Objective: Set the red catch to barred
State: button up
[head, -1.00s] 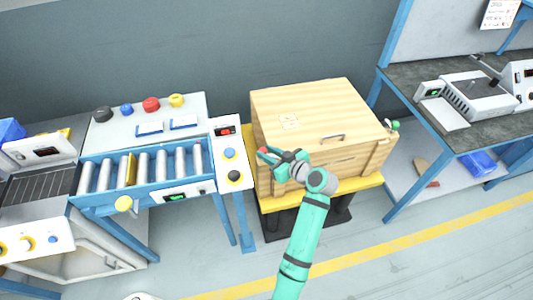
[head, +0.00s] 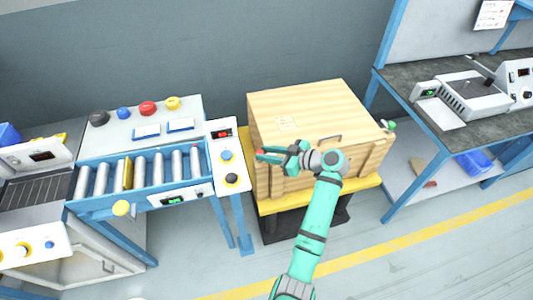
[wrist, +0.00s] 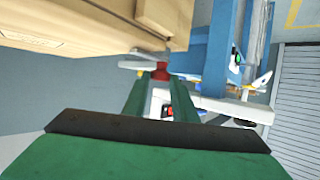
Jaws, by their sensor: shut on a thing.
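The wooden crate (head: 310,112) has a small red catch (head: 260,152) at its left side. In the wrist view the red catch (wrist: 161,72) sits between my fingertips, beside a pale metal bar (wrist: 140,65). My gripper (head: 268,156) reaches in from the right, over the crate's front left, and is shut on the red catch. In the wrist view my green fingers (wrist: 161,90) close in on it from both sides. The fingers hide part of the catch, and I cannot tell its exact setting.
A green-knobbed catch (head: 391,125) is at the crate's right side. The crate stands on a yellow-topped stand (head: 365,183). A roller conveyor (head: 150,172) and a narrow button panel (head: 229,165) stand to the left. A grey bench (head: 455,128) stands to the right.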

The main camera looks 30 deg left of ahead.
jog(key=o, duration=1)
jog(key=shift+o, duration=0.2)
jog(key=s+v, duration=0.1)
jog(key=v, duration=0.9)
jog(key=shift+w+d+r, duration=0.2)
jog(key=shift+w+d, duration=0.15)
jog(key=shift+w, duration=0.15)
